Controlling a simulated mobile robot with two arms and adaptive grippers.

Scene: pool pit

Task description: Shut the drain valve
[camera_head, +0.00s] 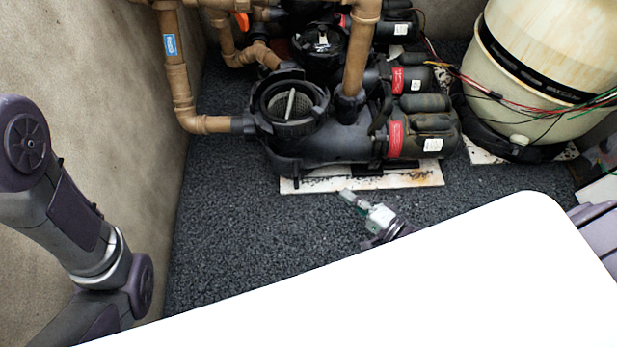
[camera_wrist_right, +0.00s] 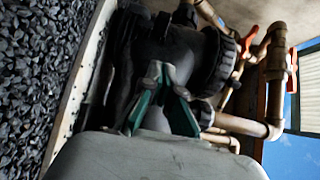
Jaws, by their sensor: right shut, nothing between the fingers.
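An orange valve handle (camera_head: 243,20) shows on the brown pipes at the top of the head view. In the right wrist view, red-orange handles (camera_wrist_right: 250,40) sit on the pipework at the right. I cannot tell which of these belongs to the drain valve. My right gripper (camera_head: 347,196) is low over the dark gravel, in front of the nearest pump. In the right wrist view its teal-lined fingers (camera_wrist_right: 160,72) are shut and empty, before the dark pump body, apart from the handles. My left arm comes in from the left, but its gripper is out of view.
The nearest black pump (camera_head: 340,140), with its open strainer pot (camera_head: 283,105), stands on a pale slab (camera_head: 415,178). A cream filter tank (camera_head: 535,60) with loose wires is at the right. A rough wall (camera_head: 100,70) bounds the left. Gravel (camera_head: 240,225) before the pump is clear.

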